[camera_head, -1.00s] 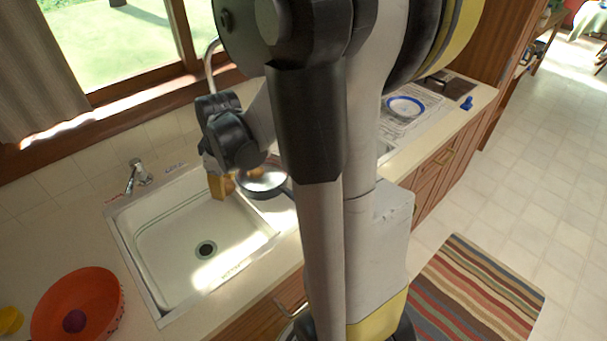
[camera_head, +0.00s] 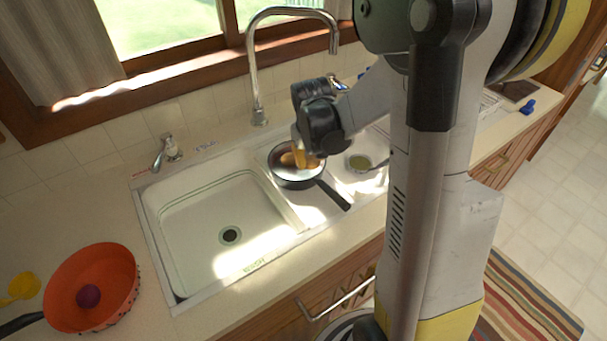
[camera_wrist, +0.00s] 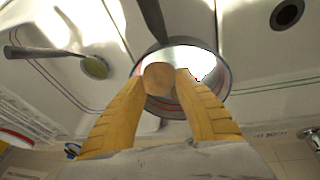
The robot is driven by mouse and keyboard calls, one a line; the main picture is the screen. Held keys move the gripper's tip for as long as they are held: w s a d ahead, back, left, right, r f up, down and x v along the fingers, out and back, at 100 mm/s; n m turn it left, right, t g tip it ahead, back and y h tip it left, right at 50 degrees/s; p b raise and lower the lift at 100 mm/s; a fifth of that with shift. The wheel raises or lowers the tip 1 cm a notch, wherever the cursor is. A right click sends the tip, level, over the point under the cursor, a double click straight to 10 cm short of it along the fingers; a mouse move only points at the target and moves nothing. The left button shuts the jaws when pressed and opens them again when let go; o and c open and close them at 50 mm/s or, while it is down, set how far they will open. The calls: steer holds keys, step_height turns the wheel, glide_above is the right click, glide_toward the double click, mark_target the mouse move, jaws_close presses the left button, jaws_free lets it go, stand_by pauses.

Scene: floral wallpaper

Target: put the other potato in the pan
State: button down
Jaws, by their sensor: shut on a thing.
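My gripper (camera_head: 304,160) reaches down over the dark pan (camera_head: 327,188), which sits on the ledge right of the sink basin with its handle toward the front. Its yellow fingers are shut on a brown potato (camera_wrist: 158,79); the wrist view shows the potato between the fingertips, over the pan (camera_wrist: 224,82). In the head view a brown potato shape (camera_head: 287,159) shows inside the pan outline, left of the fingers. I cannot tell whether it is the held potato or a second one. Whether the held potato touches the pan is hidden.
A ladle (camera_head: 360,162) with a greenish bowl lies right of the pan. The tall faucet (camera_head: 253,80) rises behind. The sink basin (camera_head: 190,225) is empty. An orange-red bowl (camera_head: 125,280) with a purple round thing (camera_head: 88,296) stands at the left, beside a yellow item (camera_head: 22,287).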

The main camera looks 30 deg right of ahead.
mark_target(303, 174)
steer(key=shift+w+a+f+b, duration=0.3)
steer(key=shift+w+a+f, duration=0.5)
steer(key=shift+w, duration=0.25)
step_height(303, 174, down, 4)
steer(key=shift+d+f+b, duration=0.1)
steer(key=shift+b, duration=0.9)
steer(key=shift+r, duration=0.2)
steer(key=shift+f, duration=0.1)
steer(key=c, duration=1)
jaws_free()
